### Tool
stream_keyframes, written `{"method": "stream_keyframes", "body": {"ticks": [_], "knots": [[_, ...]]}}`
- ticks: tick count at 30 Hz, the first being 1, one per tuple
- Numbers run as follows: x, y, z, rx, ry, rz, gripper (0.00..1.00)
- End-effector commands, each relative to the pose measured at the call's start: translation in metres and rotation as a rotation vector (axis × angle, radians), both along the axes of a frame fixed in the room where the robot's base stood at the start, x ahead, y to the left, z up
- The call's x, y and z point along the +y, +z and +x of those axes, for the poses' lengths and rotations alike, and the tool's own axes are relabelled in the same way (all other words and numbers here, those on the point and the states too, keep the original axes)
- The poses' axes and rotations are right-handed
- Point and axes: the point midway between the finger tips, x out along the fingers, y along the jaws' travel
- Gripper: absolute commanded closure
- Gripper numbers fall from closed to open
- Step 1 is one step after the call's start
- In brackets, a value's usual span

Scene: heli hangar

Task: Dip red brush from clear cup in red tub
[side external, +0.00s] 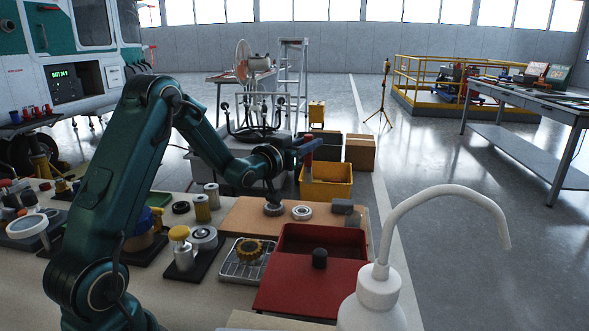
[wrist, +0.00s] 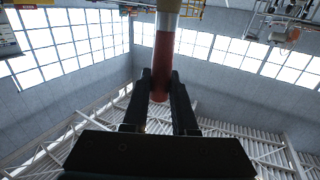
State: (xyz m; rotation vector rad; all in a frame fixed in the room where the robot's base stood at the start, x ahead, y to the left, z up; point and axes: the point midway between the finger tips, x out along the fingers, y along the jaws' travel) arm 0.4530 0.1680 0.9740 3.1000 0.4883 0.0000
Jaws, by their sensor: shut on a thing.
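My gripper (side external: 309,146) is held up above the far side of the bench. The red tub (side external: 335,232), open and rectangular, stands on the bench nearer the camera, below and apart from the brush.
A red flat panel with a black knob (side external: 319,259) lies in front of the tub. A white wash bottle (side external: 374,300) stands at front right. A yellow bin (side external: 327,190) stands beyond the bench.

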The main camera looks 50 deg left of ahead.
Motion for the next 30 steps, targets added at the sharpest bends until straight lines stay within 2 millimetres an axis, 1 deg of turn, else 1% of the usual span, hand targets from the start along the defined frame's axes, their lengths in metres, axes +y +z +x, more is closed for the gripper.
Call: {"method": "stream_keyframes", "body": {"ticks": [6, 8, 9, 11, 14, 17, 22, 24, 27, 30], "knots": [[0.0, 0.001, 0.0, 0.02, 0.001, -0.02, 1.0], [0.002, -0.005, -0.001, 0.046, 0.012, -0.047, 1.0], [0.005, -0.015, -0.003, 0.066, 0.029, -0.066, 1.0], [0.009, -0.027, -0.007, 0.092, 0.062, -0.096, 1.0], [0.001, -0.035, -0.015, 0.126, 0.095, -0.137, 1.0], [-0.017, -0.037, -0.022, 0.157, 0.106, -0.176, 1.0], [-0.059, -0.033, -0.037, 0.215, 0.086, -0.237, 1.0], [-0.077, -0.026, -0.043, 0.239, 0.065, -0.261, 1.0], [-0.099, -0.014, -0.047, 0.276, 0.033, -0.293, 1.0], [-0.108, -0.005, -0.047, 0.307, 0.012, -0.316, 1.0]]}}
